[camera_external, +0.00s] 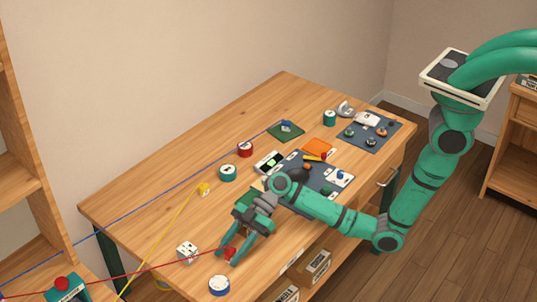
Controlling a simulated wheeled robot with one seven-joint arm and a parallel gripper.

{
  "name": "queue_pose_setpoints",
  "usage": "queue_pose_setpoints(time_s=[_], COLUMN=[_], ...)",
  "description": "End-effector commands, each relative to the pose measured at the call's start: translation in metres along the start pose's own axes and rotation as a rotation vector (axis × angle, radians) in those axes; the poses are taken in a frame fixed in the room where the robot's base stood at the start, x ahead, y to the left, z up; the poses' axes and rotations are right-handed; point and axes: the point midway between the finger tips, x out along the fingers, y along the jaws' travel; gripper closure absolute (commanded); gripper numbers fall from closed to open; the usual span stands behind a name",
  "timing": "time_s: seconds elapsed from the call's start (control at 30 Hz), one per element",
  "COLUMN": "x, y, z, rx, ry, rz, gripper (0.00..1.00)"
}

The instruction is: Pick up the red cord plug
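The red cord plug (229,253) is at the front left of the wooden table (160,212), at the end of a red cord (120,277) that runs off to the left. My gripper (227,259) reaches down over it from the upper right. Its two green fingers are apart, with the plug between or just beside their tips. The fingers partly hide the plug, and I cannot tell whether they press on it or whether it touches the table.
A white die-like cube (187,252) stands left of my gripper, and a blue-and-white spool (219,286) sits in front. A yellow plug (204,189) with its cord and a blue cord (180,180) lie farther back. Dark panels with small parts (369,131) occupy the right side.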

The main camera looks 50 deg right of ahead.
Motion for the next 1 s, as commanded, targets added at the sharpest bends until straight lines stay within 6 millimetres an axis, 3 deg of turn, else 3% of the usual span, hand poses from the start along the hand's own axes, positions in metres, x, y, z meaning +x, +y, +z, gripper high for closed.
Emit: queue_pose_setpoints(time_s=[0.1,0.27,0.3,0.67,1.0], x=[0.0,0.0,0.0,-0.001,-0.02], y=[0.0,0.0,0.0,0.0,-0.003], z=[0.0,0.0,0.0,-0.002,-0.032], rx=[0.0,0.0,0.0,0.0,-0.002], ry=[0.0,0.0,0.0,0.001,0.002], rz=[0.0,0.0,0.0,0.001,0.003], gripper=[0.61,0.97,1.0,1.0,1.0])
